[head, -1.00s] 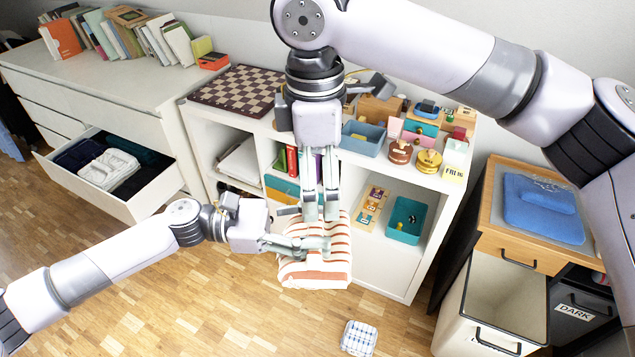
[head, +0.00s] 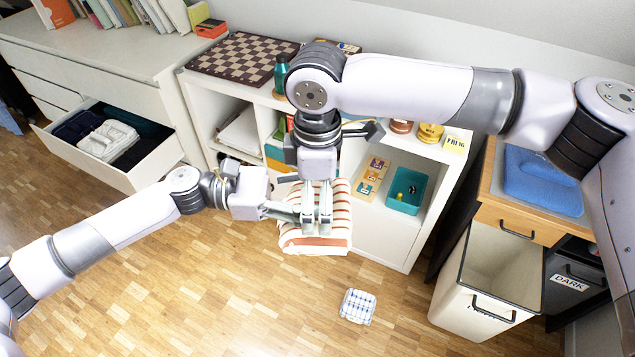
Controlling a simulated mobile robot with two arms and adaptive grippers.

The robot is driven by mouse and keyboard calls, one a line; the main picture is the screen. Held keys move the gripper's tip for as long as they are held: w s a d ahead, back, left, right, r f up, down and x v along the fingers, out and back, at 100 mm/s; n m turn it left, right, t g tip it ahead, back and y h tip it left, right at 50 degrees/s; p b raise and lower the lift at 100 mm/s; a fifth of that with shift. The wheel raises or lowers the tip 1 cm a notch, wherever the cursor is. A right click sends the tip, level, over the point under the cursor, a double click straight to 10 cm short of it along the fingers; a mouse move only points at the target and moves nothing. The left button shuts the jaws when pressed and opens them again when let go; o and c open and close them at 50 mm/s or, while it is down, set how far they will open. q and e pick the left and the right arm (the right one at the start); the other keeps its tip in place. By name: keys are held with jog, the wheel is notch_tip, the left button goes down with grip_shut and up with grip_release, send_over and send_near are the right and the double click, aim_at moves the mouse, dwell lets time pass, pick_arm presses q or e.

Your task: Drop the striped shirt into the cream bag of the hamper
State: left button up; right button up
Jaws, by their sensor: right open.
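The striped shirt (head: 337,229), a folded white bundle with orange-brown stripes, is in the middle of the head view, apparently held above the floor. My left gripper (head: 297,213) reaches it from the left and appears shut on its left side; its fingertips are partly hidden. My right gripper (head: 318,226) points down over the shirt, open, with its fingers in front of it; I cannot tell whether they touch it. The hamper's cream bag (head: 462,312) stands pulled out at the right, open at the top and showing an empty-looking inside, with a black handle.
A dark bag (head: 571,283) labelled DARK is beside the cream bag, under the hamper's wooden top with a blue cloth (head: 540,185). A white shelf unit (head: 372,243) stands behind the shirt. A checked cloth (head: 358,306) lies on the floor. An open drawer (head: 145,190) is at left.

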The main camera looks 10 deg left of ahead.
jog(key=c, duration=1.2)
jog(key=o, duration=1.2)
notch_tip(320, 180, up, 12)
